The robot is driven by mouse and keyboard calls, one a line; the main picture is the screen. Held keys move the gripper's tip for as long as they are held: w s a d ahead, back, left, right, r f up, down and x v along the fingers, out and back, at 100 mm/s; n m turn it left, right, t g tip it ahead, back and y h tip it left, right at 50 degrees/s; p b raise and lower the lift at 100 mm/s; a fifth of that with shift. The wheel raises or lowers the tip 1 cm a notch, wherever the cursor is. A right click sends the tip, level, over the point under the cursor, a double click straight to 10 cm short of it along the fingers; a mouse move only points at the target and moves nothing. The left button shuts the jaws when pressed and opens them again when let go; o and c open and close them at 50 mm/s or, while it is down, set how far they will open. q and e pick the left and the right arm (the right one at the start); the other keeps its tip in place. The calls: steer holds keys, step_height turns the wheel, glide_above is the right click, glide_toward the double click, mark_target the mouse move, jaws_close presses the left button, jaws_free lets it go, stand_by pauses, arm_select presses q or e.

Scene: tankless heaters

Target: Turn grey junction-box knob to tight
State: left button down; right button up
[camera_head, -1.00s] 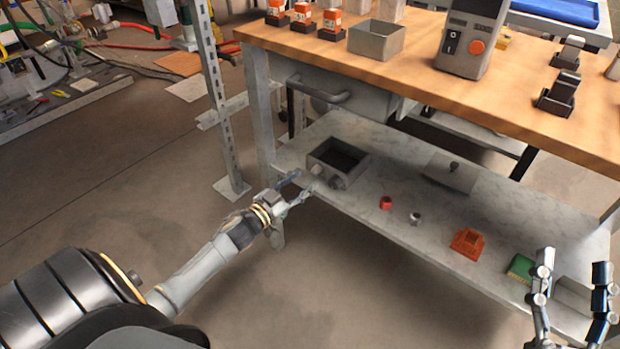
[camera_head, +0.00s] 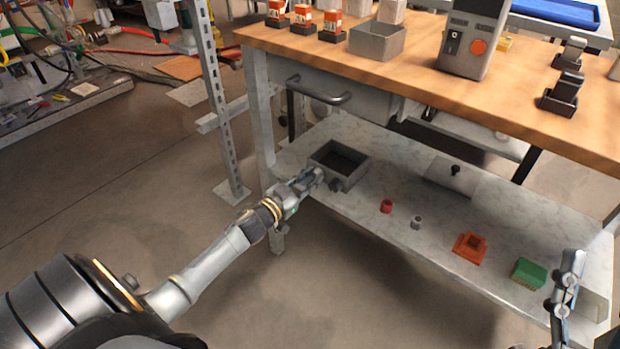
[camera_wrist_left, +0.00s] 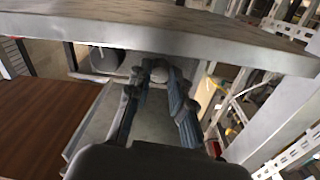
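The open-topped grey junction box (camera_head: 353,177) stands at the left end of the lower shelf. On its front, one grey knob (camera_head: 337,186) shows just right of my left gripper; another rounded grey part (camera_head: 318,173) is at the fingertips. My left gripper (camera_head: 310,180) reaches the box front from the left. In the left wrist view, its two fingers (camera_wrist_left: 157,88) are apart, with a grey rounded part (camera_wrist_left: 158,70) between or just beyond their tips. Whether they touch it cannot be told. My right gripper (camera_head: 567,285) is partly visible at the lower right.
The wooden tabletop (camera_head: 420,75) overhangs the shelf (camera_head: 330,207). A red part (camera_head: 387,206), a small grey part (camera_head: 417,222), an orange block (camera_head: 470,247), a green block (camera_head: 529,272) and a plate with a black knob (camera_head: 450,176) lie right. A metal post (camera_head: 215,110) stands left.

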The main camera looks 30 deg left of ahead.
steer(key=shift+w, duration=0.1)
arm_select(q)
steer(key=shift+m, duration=0.3)
steer(key=m+p, duration=0.2)
steer(key=m, duration=0.3)
steer(key=shift+r, duration=0.1)
steer(key=shift+m, duration=1)
steer(key=m, duration=0.2)
steer(key=shift+m, duration=0.3)
steer(key=shift+m+y, duration=0.3)
steer(key=shift+m, duration=1.7)
steer(key=shift+m+b, duration=0.3)
steer(key=shift+m, duration=1)
arm_select(e)
steer(key=shift+w+a+f+g+h, duration=0.15)
steer(key=shift+w+f+g, duration=0.35)
steer(key=shift+f+g, duration=0.25)
steer(key=shift+w+d+f+g+h, duration=0.1)
steer(key=shift+w+f+g+h, duration=0.1)
steer(key=shift+w+f+g, duration=0.5)
steer(key=shift+w+a+f+g+h, duration=0.15)
steer(key=shift+w+f+g, duration=0.25)
steer(key=shift+f, duration=0.55)
